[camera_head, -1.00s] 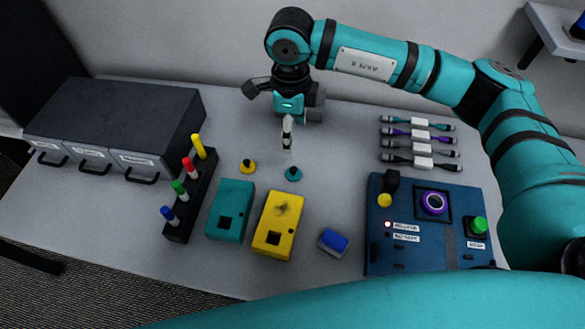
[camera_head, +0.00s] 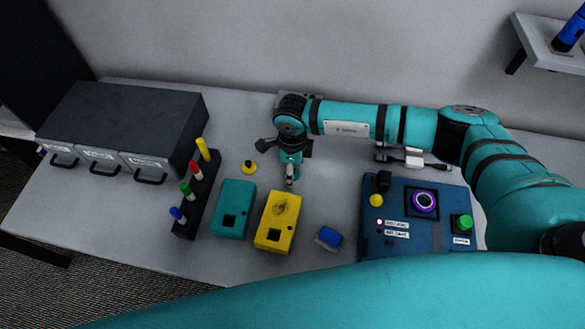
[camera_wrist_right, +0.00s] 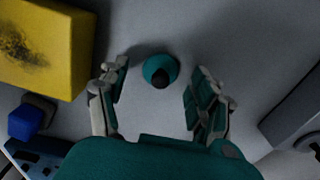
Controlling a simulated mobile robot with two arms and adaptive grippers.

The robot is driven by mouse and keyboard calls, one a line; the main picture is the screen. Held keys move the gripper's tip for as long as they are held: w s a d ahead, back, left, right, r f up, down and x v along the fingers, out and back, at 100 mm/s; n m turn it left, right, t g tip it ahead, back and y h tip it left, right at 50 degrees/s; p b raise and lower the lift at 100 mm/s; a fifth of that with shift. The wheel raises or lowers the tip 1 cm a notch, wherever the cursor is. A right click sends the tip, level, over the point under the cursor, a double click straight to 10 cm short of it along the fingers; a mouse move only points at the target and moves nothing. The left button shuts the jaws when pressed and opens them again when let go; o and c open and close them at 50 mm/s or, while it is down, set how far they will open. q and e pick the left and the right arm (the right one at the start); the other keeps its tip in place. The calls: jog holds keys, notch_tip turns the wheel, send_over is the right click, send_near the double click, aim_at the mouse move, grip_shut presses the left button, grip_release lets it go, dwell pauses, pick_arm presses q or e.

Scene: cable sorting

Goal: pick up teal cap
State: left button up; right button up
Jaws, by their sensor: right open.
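The teal cap (camera_wrist_right: 160,72), a round piece with a dark knob on top, stands on the table in the right wrist view. My right gripper (camera_wrist_right: 156,96) is open, with one finger to each side of the cap and clear space between. In the head view the right gripper (camera_head: 290,183) points down just behind the yellow box, and it hides the cap there. My left gripper is in neither view.
A yellow box (camera_head: 277,224) and teal box (camera_head: 234,208) stand close in front. A yellow cap (camera_head: 249,168) lies left of the gripper. A marker rack (camera_head: 202,204), blue block (camera_head: 328,238) and blue control panel (camera_head: 410,239) are nearby.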

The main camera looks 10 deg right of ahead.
jog(key=shift+f, duration=0.15)
jog(key=c, duration=0.9)
jog(key=shift+o, duration=0.2)
